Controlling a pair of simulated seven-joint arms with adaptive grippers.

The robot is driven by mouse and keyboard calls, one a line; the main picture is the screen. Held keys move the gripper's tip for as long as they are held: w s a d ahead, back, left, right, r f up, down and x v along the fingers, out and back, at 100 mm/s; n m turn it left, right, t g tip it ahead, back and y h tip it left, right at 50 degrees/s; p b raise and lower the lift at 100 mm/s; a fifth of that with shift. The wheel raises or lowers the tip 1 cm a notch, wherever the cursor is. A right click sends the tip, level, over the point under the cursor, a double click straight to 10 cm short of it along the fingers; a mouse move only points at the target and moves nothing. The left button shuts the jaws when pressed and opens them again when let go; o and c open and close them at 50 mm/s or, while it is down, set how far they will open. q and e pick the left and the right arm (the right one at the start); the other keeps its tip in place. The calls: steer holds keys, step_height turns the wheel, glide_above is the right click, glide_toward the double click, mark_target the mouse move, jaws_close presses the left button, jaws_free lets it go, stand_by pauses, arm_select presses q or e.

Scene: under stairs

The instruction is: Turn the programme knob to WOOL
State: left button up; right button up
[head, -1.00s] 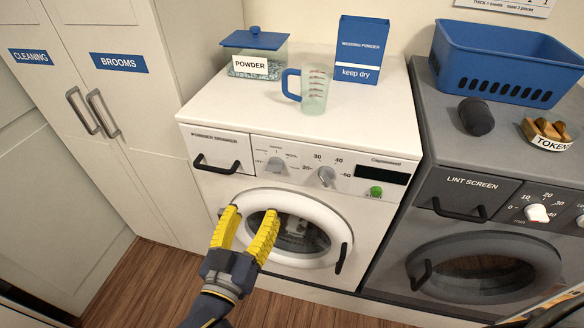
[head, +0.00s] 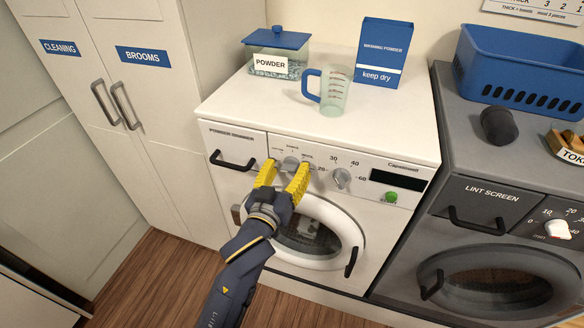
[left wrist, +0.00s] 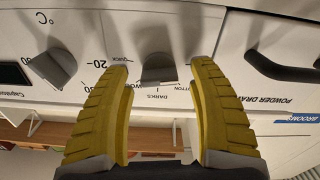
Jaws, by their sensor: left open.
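The grey programme knob (head: 290,165) is on the white washer's front panel, right of the powder drawer (head: 232,148). My left gripper (head: 285,172) is open in front of it, its yellow fingers pointing at the panel on either side of the knob. In the upside-down left wrist view, the knob (left wrist: 158,68) shows between the two fingertips (left wrist: 160,64), with gaps on both sides. Whether the tips reach past its face I cannot tell. My right gripper is not in view.
The temperature knob (head: 342,178) sits close to the right, then a dark display (head: 398,180) and green button (head: 391,197). The round door (head: 315,235) is below. A powder box (head: 278,58), measuring jug (head: 334,90) and blue carton (head: 382,55) stand on top.

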arm_select(q)
steer(key=shift+w, duration=0.25)
steer(key=shift+r, duration=0.1)
jaws_close()
stand_by(0.4)
